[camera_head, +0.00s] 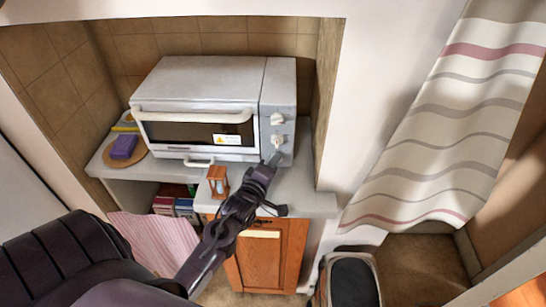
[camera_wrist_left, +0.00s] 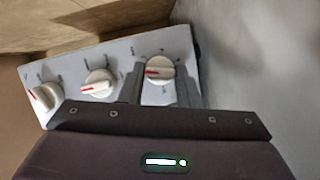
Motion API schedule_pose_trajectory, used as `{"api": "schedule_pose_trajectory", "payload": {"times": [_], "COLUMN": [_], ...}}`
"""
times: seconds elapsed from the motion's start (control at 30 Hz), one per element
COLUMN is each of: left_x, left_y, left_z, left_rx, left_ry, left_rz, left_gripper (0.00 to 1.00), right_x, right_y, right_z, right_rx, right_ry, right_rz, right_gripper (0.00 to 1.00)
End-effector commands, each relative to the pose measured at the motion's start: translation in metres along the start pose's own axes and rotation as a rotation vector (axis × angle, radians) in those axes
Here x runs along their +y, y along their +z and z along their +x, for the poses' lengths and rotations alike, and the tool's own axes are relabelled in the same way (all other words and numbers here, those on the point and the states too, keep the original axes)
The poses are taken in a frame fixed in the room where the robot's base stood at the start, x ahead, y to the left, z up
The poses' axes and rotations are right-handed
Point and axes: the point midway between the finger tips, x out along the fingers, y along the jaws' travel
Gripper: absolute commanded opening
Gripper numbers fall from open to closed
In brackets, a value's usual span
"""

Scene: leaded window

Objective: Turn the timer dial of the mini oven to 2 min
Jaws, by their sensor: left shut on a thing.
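The white mini oven (camera_head: 205,80) stands on the counter, with a column of dials on the panel at its right side. Two dials, the upper dial (camera_head: 277,119) and the middle dial (camera_head: 278,140), show clear in the head view. My left gripper (camera_head: 274,158) is at the panel's lower end and hides what is there. In the left wrist view my left gripper (camera_wrist_left: 160,78) has its fingers on either side of the end dial (camera_wrist_left: 159,68), shut on it. This white dial has a red pointer mark aimed left. The scale marks are too small to read. My right gripper is not in view.
A wooden hourglass (camera_head: 218,181) stands on the counter (camera_head: 305,198) close to my left arm. A purple block (camera_head: 123,146) lies on a round board at the left. A striped curtain (camera_head: 430,140) hangs at the right. A bin (camera_head: 350,280) stands on the floor.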

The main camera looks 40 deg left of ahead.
Motion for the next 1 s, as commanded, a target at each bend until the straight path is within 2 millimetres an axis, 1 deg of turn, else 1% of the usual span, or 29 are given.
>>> {"api": "schedule_pose_trajectory", "payload": {"times": [0.03,0.2,0.4,0.7,1.0], "left_x": [0.007,0.008,0.008,0.007,0.005], "left_y": [-0.001,-0.001,0.0,0.002,0.002], "left_z": [-0.001,-0.001,0.0,0.0,0.001], "left_rx": [-0.001,-0.001,-0.002,-0.002,-0.001], "left_ry": [-0.021,-0.081,-0.146,-0.216,-0.247], "left_rz": [0.038,0.186,0.344,0.517,0.591], "left_gripper": [0.07,0.07,0.07,0.07,0.07], "right_x": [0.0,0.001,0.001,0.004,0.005], "right_y": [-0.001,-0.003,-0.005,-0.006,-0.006], "right_z": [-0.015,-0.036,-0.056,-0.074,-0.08], "right_rx": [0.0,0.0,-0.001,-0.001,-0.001], "right_ry": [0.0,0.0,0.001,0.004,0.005], "right_rz": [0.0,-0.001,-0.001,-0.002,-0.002], "right_gripper": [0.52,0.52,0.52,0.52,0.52]}}
